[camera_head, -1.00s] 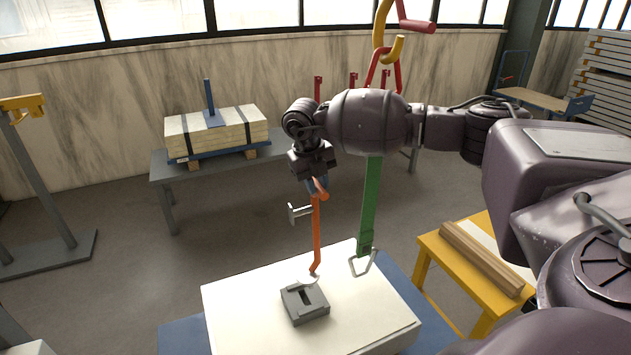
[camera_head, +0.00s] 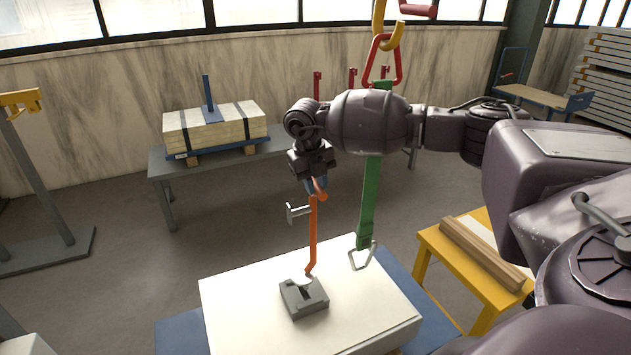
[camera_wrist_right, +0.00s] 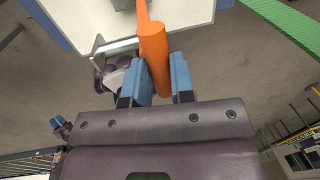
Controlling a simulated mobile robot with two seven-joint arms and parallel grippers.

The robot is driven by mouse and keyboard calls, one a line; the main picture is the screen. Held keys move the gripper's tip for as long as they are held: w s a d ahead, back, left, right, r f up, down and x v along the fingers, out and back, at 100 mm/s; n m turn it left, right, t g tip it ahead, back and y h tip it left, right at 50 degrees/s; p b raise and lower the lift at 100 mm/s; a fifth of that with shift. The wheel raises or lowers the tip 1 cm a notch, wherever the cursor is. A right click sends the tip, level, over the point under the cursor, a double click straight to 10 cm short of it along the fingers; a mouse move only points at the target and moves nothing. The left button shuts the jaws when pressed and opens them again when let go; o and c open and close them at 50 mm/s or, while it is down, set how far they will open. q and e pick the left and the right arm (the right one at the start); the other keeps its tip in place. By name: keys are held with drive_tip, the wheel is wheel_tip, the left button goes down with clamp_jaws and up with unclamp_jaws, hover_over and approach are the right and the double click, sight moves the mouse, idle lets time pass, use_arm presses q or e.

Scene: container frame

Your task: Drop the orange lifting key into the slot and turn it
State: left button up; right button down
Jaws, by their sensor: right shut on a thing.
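My right gripper (camera_head: 316,187) is shut on the top of the orange lifting key (camera_head: 313,232), which hangs down nearly upright with a slight bend low down. The right wrist view shows the blue fingers (camera_wrist_right: 161,80) on either side of the key's thick orange handle (camera_wrist_right: 154,55). The key's pale lower end is at the grey slot block (camera_head: 304,299) on the white slab (camera_head: 235,305); I cannot tell whether it is in the slot. A small metal piece (camera_head: 298,211) shows left of the key.
A green strap (camera_head: 369,205) with a metal ring (camera_head: 362,256) hangs from a red link and yellow hook (camera_head: 387,35), just right of the key. A yellow trestle (camera_head: 455,275) stands right of the slab. A grey table (camera_head: 165,180) bears a strapped stack behind.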

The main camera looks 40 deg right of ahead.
sight(314, 207)
drive_tip(key=shift+f+b, duration=0.95)
drive_tip(key=shift+f, duration=0.7)
drive_tip(key=shift+f+b, duration=0.5)
drive_tip(key=shift+f, duration=0.35)
drive_tip(key=f+n+b, duration=0.1)
drive_tip(key=f+b, duration=0.1)
drive_tip(key=shift+w+f+n, duration=0.2)
drive_tip(key=shift+f+n, duration=0.1)
drive_tip(key=shift+n, duration=0.1)
drive_tip(key=shift+w+n, duration=0.1)
drive_tip(key=shift+n, duration=0.2)
drive_tip(key=n, duration=0.1)
drive_tip(key=w+n+b, duration=0.1)
drive_tip(key=n, duration=0.1)
drive_tip(key=shift+w+r+n+t, duration=0.15)
drive_tip(key=shift+n+t, duration=0.15)
drive_tip(key=shift+t, duration=0.1)
drive_tip(key=w+a+n+b, duration=0.1)
drive_tip(key=n, duration=0.3)
drive_tip(key=w+n+t+y+b, duration=0.1)
drive_tip(key=n, duration=0.3)
drive_tip(key=w+a+n+b, duration=0.1)
drive_tip(key=n+b, duration=0.1)
drive_tip(key=n, duration=0.2)
drive_tip(key=shift+a+r, duration=0.3)
drive_tip(key=shift+r, duration=0.05)
